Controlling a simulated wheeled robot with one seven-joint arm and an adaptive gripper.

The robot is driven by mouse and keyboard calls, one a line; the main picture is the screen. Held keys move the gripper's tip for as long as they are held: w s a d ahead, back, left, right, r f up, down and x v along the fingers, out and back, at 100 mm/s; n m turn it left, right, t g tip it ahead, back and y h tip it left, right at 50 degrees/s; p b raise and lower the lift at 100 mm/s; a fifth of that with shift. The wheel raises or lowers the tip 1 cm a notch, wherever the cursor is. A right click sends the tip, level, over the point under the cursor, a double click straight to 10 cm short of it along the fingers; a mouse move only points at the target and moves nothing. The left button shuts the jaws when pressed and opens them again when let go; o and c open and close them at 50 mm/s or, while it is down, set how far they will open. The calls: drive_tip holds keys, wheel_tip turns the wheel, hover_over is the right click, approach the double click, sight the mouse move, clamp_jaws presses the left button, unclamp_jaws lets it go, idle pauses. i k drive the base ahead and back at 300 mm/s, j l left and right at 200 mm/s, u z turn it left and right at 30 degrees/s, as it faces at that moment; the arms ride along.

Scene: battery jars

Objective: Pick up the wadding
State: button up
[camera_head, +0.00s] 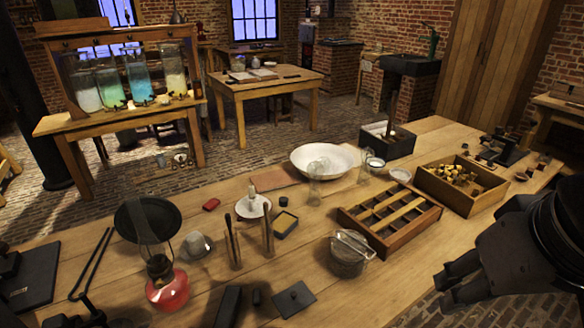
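I cannot pick out the wadding for certain. A pale, whitish lump (196,244) on a small dish at the left of the front bench could be it, but its texture is too small to tell.
A red-based oil lamp (167,283) stands left of centre. A divided wooden tray (390,216), a lidded glass jar (350,253), a box of brass pieces (461,184) and a white basin (325,160) crowd the bench. Bare wood shows at the front middle.

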sight(195, 243)
drive_tip(key=i+j+u, duration=0.3)
drive_tip(key=i+u, duration=0.3)
drive_tip(key=i, duration=0.2)
